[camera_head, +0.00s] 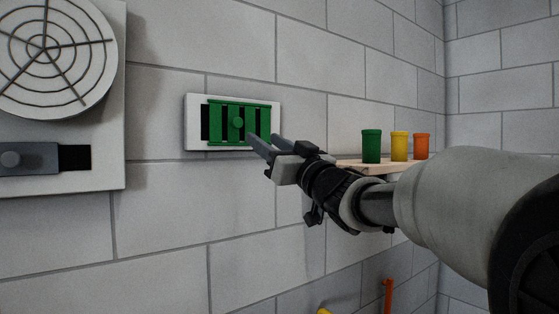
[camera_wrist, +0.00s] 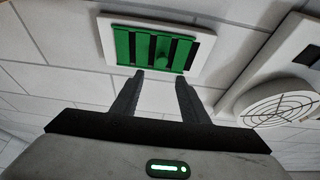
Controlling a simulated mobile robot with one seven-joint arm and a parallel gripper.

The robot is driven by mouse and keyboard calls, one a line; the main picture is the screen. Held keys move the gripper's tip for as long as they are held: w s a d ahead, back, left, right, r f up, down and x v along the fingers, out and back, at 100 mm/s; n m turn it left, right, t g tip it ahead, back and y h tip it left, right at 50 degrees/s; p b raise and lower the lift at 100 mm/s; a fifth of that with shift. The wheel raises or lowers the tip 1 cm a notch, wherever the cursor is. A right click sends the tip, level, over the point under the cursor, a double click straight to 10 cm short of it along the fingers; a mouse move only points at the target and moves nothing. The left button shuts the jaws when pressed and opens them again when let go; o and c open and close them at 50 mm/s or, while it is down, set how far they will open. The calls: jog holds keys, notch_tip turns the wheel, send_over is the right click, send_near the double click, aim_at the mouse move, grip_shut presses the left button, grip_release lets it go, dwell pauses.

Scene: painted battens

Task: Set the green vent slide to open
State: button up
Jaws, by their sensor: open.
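The green vent slide (camera_head: 215,124) is a barred green panel on a white wall plate (camera_head: 192,125). Dark gaps show between its bars, and a dark strip shows at its left end in the head view. A round green knob (camera_head: 238,122) stands out from its middle. The slide also shows in the wrist view (camera_wrist: 122,43), turned about, with its dark strip at the right. My gripper (camera_head: 264,141) is open and empty, just in front of the plate's lower right part. In the wrist view its fingertips (camera_wrist: 160,77) point at the knob side of the slide; contact cannot be told.
A larger white panel (camera_head: 115,95) at the left carries a round grille (camera_head: 45,45) and a grey slide with a knob (camera_head: 28,159). A wooden shelf (camera_head: 375,168) right of the vent holds green (camera_head: 371,146), yellow (camera_head: 399,146) and orange (camera_head: 421,147) pots, close behind my arm.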

jog(key=v, duration=0.5)
jog(key=shift+s+d+b, duration=0.1)
jog(key=shift+s+b, duration=0.05)
jog(key=shift+b, duration=0.2)
